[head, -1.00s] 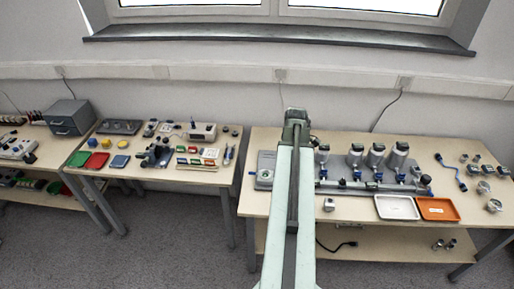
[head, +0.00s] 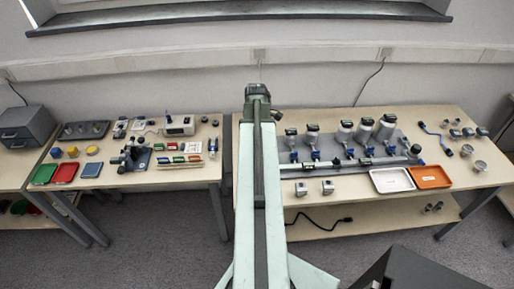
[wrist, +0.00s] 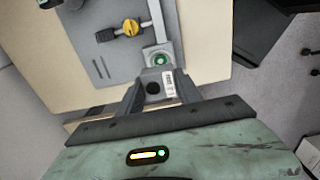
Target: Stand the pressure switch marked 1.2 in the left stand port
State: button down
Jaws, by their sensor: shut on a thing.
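In the wrist view my gripper (wrist: 158,92) is shut on a small grey block (wrist: 153,88) with a dark round spot and a white printed label. The label is too small to read, so I cannot tell whether it says 1.2. Just beyond it is a pale square fitting (wrist: 160,60) with a green round centre, on a grey plate (wrist: 92,50). Whether the block touches this fitting is unclear. In the head view my arm covers the gripper and the left end of the rig plate. I cannot make out the left stand port for certain.
Several upright cylinders with blue fittings (head: 345,131) stand on the rig. A yellow knob (wrist: 131,27) is near the fitting.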

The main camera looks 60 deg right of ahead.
jog(key=shift+f+b, duration=3.15)
jog(key=shift+f, duration=0.05)
jog(key=shift+f, duration=0.25)
jog(key=c, duration=0.7)
grip_release()
notch_tip(320, 180, up, 8)
jog(key=p, duration=0.7)
jog(key=shift+p, duration=0.3)
